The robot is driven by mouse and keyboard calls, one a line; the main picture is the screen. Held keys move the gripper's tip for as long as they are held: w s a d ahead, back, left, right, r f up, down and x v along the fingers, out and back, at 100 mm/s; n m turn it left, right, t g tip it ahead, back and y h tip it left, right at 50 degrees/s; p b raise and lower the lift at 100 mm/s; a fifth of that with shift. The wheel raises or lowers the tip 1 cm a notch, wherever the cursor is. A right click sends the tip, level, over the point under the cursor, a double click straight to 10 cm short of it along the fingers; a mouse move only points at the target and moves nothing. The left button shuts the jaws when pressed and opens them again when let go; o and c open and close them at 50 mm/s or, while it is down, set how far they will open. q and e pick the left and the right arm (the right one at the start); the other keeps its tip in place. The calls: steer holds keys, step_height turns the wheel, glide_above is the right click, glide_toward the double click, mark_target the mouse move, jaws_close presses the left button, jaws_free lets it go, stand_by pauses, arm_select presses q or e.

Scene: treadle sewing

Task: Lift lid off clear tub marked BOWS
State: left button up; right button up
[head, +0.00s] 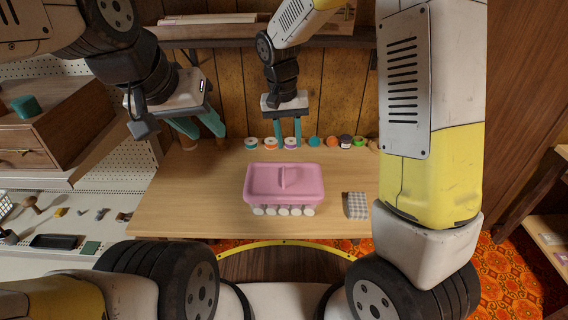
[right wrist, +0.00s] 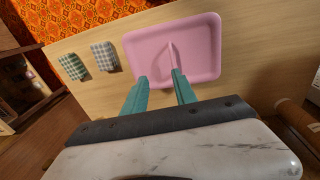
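The pink lid (head: 262,183) with an upright fin handle (head: 283,176) sits on a clear tub (head: 284,210) on the wooden table. White rounded items show through the tub below the lid's rim; no BOWS marking can be read. My right gripper (head: 288,143) is open and empty, its teal fingers pointing down behind the lid. In the right wrist view, the open right gripper (right wrist: 160,76) has its fingertips spread near one end of the handle (right wrist: 170,54). My left gripper (head: 204,134) is open and empty over the table's back left.
Several coloured spools (head: 270,144) line the table's back edge. A grey checked cloth block (head: 356,205) stands right of the tub; a green checked one (right wrist: 72,67) shows in the right wrist view. The table (head: 190,197) left of the tub is clear.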

steer(key=h, duration=0.1)
glide_toward(284, 172)
steer(key=f, duration=0.3)
steer(key=d+f, duration=0.1)
steer(key=f, duration=0.4)
steer(key=shift+w+d+f, duration=0.1)
steer(key=shift+d+f, duration=0.15)
steer(key=shift+f, duration=0.15)
steer(key=shift+c, duration=0.2)
jaws_close()
